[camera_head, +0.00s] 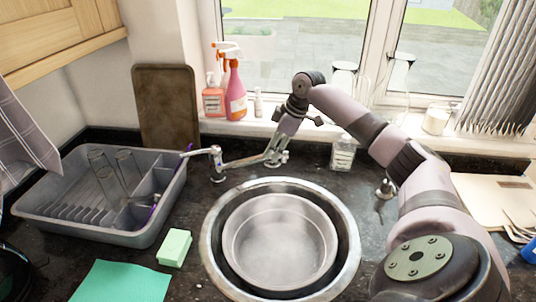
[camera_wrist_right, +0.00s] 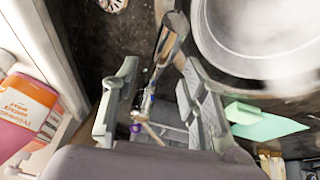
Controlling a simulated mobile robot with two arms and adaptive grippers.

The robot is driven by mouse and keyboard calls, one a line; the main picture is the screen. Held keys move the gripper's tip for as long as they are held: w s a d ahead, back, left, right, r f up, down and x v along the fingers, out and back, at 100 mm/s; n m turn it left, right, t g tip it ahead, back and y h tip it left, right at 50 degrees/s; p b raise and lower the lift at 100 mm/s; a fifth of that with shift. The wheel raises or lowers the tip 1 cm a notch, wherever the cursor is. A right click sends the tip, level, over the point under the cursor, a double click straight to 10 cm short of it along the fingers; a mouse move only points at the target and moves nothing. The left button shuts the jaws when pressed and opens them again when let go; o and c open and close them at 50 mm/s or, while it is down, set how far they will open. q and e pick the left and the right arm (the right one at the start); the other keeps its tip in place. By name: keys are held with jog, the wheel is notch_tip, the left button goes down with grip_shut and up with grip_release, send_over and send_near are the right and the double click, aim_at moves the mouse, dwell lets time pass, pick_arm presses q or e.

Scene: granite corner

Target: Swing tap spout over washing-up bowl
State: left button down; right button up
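The washing-up bowl (camera_head: 232,250), a round grey metal bowl, sits inside the round sink (camera_head: 208,250) in the head view. Its rim also shows at the upper right of the wrist view (camera_wrist_right: 212,45). The chrome tap (camera_head: 217,168) stands behind and left of the bowl. My left gripper is out of view.
A grey dish rack (camera_head: 110,236) with glasses stands left, a brown board (camera_head: 165,105) behind it. A green sponge (camera_head: 175,247) and teal cloth (camera_head: 118,282) lie left of the sink. Spray bottles (camera_head: 235,92) stand on the sill, a clear bottle (camera_head: 343,153) right of the gripper.

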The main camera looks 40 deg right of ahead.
aim_at(250, 161)
jog(key=x, duration=0.5)
jog(key=shift+p, duration=0.35)
jog(key=shift+r, duration=0.1)
grip_shut()
dwell(0.4)
